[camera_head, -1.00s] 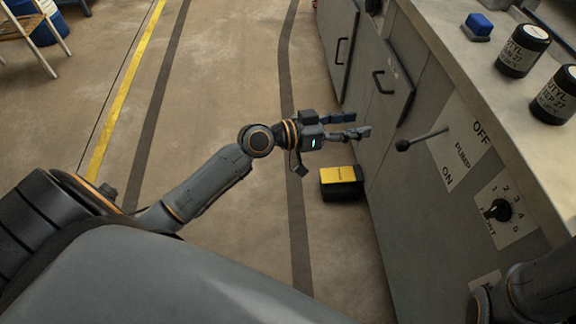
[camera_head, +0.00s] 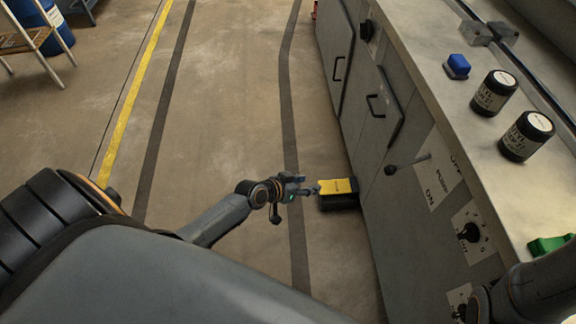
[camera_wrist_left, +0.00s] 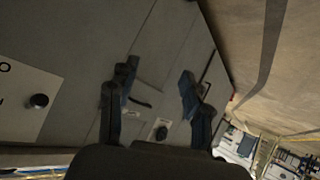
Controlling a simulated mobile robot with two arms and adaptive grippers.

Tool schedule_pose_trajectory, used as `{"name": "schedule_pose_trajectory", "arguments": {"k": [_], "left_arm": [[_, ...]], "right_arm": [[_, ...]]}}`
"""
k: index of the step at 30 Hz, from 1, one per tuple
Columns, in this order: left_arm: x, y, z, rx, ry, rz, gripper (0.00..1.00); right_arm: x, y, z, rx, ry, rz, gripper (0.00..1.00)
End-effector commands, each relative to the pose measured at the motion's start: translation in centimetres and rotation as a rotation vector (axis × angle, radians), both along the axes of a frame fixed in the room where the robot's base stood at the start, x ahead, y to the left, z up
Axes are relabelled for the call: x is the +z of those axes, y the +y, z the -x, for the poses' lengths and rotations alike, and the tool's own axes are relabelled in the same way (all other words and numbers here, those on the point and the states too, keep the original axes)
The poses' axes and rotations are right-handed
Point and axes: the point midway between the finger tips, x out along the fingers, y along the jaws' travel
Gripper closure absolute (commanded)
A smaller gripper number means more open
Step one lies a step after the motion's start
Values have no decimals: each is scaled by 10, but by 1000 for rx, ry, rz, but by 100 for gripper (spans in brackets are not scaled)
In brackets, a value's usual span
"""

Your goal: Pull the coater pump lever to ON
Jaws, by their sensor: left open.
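The pump lever (camera_head: 405,164) sticks out of the grey cabinet front, on a white plate (camera_head: 436,180) marked PUMP, with ON at its lower end and OFF at its upper end. The lever's dark knob points to the left, away from the panel. My left gripper (camera_head: 316,188) is open and empty, left of the knob and clear of it. In the left wrist view my open fingers (camera_wrist_left: 152,95) face the cabinet front, and the dark knob (camera_wrist_left: 39,101) shows at the far left, outside them. My right gripper is not in view; part of my right arm shows at the lower right.
A yellow and black box (camera_head: 338,188) sits on the floor against the cabinet, behind my left gripper in the picture. A rotary dial (camera_head: 469,232) is right of the lever.

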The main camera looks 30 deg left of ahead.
Motion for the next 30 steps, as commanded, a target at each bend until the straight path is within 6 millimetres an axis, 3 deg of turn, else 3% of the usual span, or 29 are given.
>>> {"name": "schedule_pose_trajectory", "arguments": {"k": [3,15,30], "left_arm": [[-14,6,17,22,56,-28,51],[-55,19,63,58,177,-100,51],[-62,21,70,62,193,-110,51]], "right_arm": [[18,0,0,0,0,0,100],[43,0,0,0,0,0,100],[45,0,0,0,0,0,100]]}}
